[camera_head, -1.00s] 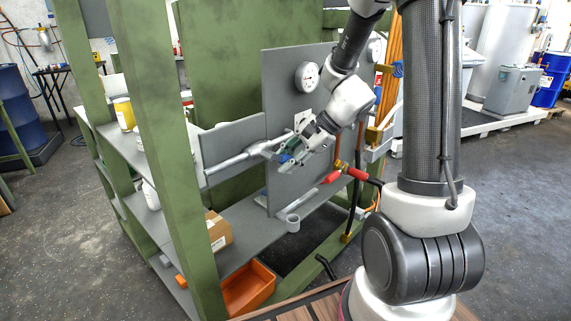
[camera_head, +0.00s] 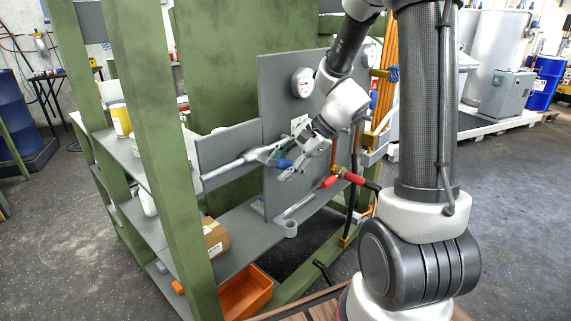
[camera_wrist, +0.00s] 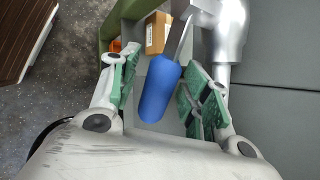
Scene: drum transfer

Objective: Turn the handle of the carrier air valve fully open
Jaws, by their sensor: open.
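The valve handle is a blue grip (camera_wrist: 160,88) on a flat metal lever, joined to a silver pipe fitting (camera_wrist: 228,35) in the wrist view. In the head view the blue grip (camera_head: 285,163) shows at the end of a silver pipe (camera_head: 228,168) in front of a grey panel. My gripper (camera_wrist: 162,88) is open, with its green-padded fingers on either side of the blue grip. Gaps show between the grip and both pads in the wrist view. In the head view my gripper (camera_head: 278,164) partly hides the fitting and lever.
A brass valve with red handles (camera_head: 331,181) and a black hose is right of my gripper. A round gauge (camera_head: 303,82) is on the grey panel (camera_head: 277,95) above. A green post (camera_head: 160,150) stands left. A cardboard box (camera_head: 215,237) and an orange bin (camera_head: 246,291) are below.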

